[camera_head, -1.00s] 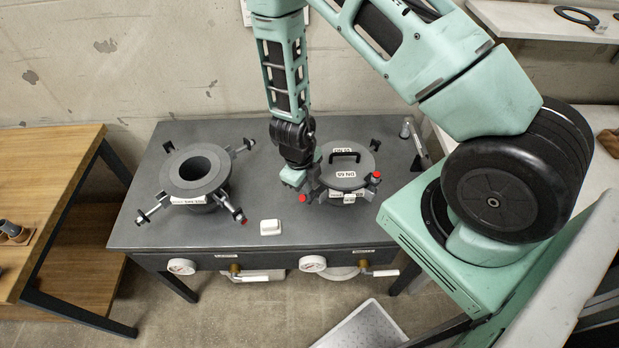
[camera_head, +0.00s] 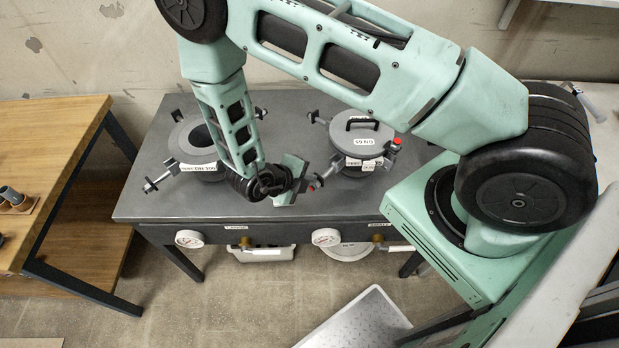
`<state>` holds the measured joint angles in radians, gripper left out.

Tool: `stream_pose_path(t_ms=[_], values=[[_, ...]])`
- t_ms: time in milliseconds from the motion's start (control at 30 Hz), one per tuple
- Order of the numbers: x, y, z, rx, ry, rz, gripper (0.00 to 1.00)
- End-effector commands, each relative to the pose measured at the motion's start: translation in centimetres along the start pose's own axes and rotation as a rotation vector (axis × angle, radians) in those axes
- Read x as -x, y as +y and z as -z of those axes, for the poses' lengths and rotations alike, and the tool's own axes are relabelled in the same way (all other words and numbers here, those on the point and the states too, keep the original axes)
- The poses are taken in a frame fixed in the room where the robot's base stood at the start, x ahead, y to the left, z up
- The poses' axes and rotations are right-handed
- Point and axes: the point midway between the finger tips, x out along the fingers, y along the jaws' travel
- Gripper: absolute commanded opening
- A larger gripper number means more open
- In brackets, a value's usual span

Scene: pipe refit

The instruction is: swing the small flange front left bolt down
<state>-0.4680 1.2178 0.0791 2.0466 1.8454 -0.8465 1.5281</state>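The small flange (camera_head: 345,165) stands on the right half of the dark table under a round grey lid (camera_head: 366,137) marked DN 65. My gripper (camera_head: 296,183) is just left of the front left bolt, low over the table. Its pale green body and my wrist hide the fingertips, so I cannot tell whether it touches the bolt or is open.
A larger open flange (camera_head: 185,135) with bolts swung outward stands at the left, partly behind my arm. Gauges (camera_head: 190,238) (camera_head: 326,237) and valves line the table's front. A wooden bench (camera_head: 50,150) is at the left. The table's front left corner is clear.

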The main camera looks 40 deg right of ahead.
Motion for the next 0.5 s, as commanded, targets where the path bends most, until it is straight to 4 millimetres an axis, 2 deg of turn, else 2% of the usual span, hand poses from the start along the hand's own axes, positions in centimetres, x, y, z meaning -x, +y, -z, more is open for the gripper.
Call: stream_pose_path(t_ms=[200, 500], values=[[-0.62, 1.17, -0.3, 0.003, -0.003, -0.011, 0.0], [-0.96, 1.43, -0.38, 0.003, -0.002, -0.012, 0.0]])
